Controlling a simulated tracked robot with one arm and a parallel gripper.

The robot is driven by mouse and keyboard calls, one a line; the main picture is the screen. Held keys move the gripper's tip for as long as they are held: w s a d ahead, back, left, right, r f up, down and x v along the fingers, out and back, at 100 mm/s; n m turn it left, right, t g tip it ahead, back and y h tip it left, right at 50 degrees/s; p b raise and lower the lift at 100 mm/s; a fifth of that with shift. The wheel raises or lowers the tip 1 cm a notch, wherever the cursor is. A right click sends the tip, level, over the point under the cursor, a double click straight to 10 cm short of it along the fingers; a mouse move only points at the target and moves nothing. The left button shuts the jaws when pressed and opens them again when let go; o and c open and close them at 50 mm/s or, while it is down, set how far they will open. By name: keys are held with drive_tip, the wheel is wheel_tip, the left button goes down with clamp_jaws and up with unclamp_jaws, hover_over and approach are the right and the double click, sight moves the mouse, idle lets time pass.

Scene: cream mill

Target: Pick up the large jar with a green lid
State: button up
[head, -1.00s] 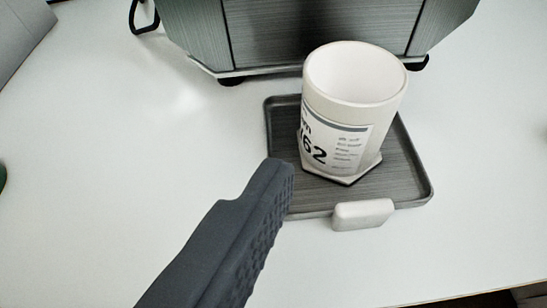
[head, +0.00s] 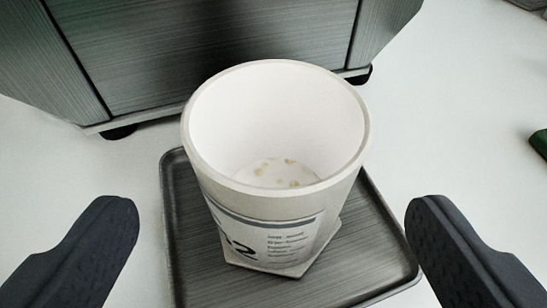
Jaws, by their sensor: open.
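No whole jar with a green lid shows. A small dark green piece (head: 540,143) is cut off at the right edge; I cannot tell whether it is a lid. My gripper (head: 272,205) is open, with one dark finger at the lower left and one at the lower right. An open white cup (head: 335,205) with a printed label stands upright between and beyond the fingers, apart from both. A few pale bits lie on its inside bottom.
The cup stands on a hexagonal pad on a dark grey tray (head: 185,235). A dark grey box-like machine (head: 200,45) on black feet stands close behind. White countertop (head: 450,120) is clear to the right of the tray and at the left.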

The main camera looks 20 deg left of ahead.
sight(276, 119)
drive_tip(key=shift+w+r+x, duration=0.1)
drive_tip(key=shift+r+x, duration=0.15)
drive_tip(key=shift+x, duration=1.05)
drive_tip(key=shift+w+r+x, duration=0.1)
drive_tip(key=shift+r+x, duration=0.1)
drive_tip(key=shift+x, duration=1.1)
drive_tip(key=c, duration=1.1)
